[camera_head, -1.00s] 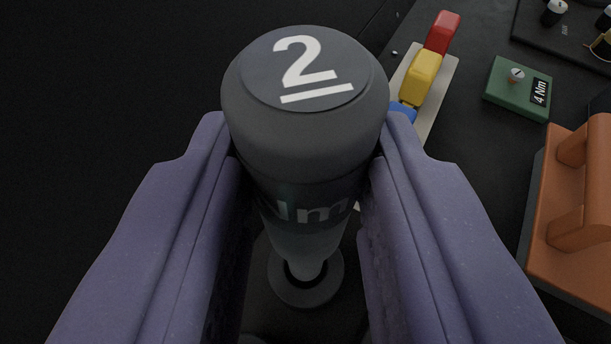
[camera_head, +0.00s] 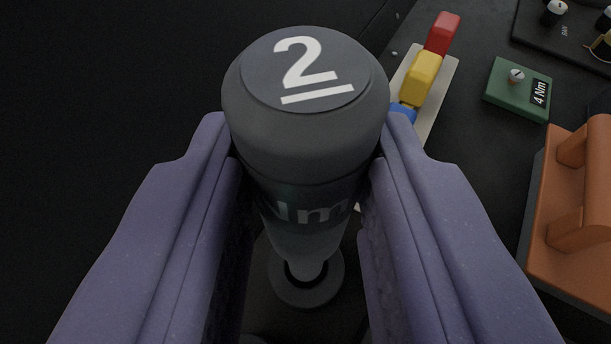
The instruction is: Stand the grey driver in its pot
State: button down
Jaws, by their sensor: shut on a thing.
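The grey driver (camera_head: 300,140) stands upright between the two purple fingers of my gripper (camera_head: 303,200). Its cap shows an underlined 2, and "Nm" shows on its body. The fingers are shut on its handle from both sides. Below it is a dark round pot (camera_head: 308,294) with a ring-shaped rim and a dark hole. The driver's narrow lower end lines up with the hole and appears to reach into it. How deep it sits is hidden by the handle.
Right of the driver, a pale strip (camera_head: 437,95) carries red, yellow and blue blocks. A green block (camera_head: 517,90) marked "4 Nm" lies further right. An orange handled object (camera_head: 575,215) stands at the right edge. A dark panel (camera_head: 540,35) with terminals is at top right.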

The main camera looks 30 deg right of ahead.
jog(key=shift+f, duration=0.2)
jog(key=shift+f+b, duration=1.15)
jog(key=shift+b, duration=0.2)
jog(key=c, duration=0.7)
grip_release()
jog(key=p+v, duration=0.2)
jog(key=v, duration=0.5)
jog(key=shift+s+a+r, duration=0.15)
jog(key=shift+s+a, duration=0.05)
jog(key=shift+s, duration=0.15)
